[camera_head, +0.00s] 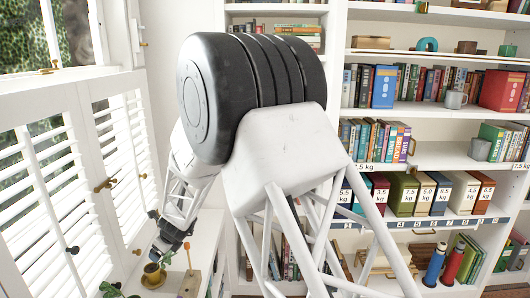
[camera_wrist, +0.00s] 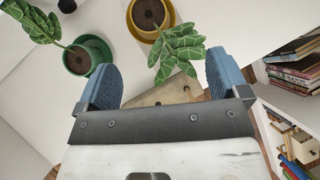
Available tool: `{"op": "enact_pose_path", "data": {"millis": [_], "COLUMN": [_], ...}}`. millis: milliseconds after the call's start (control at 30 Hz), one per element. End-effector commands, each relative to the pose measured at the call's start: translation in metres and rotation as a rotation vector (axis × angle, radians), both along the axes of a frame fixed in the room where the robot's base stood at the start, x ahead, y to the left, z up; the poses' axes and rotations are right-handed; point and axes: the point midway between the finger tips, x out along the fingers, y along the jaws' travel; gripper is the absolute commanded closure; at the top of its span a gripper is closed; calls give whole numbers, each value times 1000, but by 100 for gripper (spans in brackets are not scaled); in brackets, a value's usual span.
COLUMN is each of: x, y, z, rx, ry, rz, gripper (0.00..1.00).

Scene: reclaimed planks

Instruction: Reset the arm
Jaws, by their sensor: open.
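My gripper (camera_wrist: 161,60) is open in the wrist view, with its two blue ribbed fingers wide apart and nothing held between them. Green plant leaves (camera_wrist: 180,47) show just beyond the gap; how near they are to the fingers is hard to tell. In the head view my gripper (camera_head: 170,246) is low at the left, pointing down over the white surface by the window. My large white arm with its black joint fills the middle of that view.
A yellow pot (camera_wrist: 150,17) and a green pot (camera_wrist: 101,50) hold plants close by. A wooden block (camera_head: 190,284) lies near the yellow pot. White shutters (camera_head: 75,165) stand at left. Shelves (camera_head: 440,150) with books, boxes and mugs fill the right.

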Motion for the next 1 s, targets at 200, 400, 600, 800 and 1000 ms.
{"op": "enact_pose_path", "data": {"millis": [200, 400, 600, 800, 1000], "x": [-4, -15, -32, -52, -78], "y": [-48, -93, -139, -185, -230], "z": [58, 107, 152, 192, 228], "rx": [-37, -85, -140, -203, -273], "ry": [-92, -178, -264, -346, -423], "rz": [127, 253, 377, 498, 619], "gripper": [7, 7, 7, 7, 7]}}
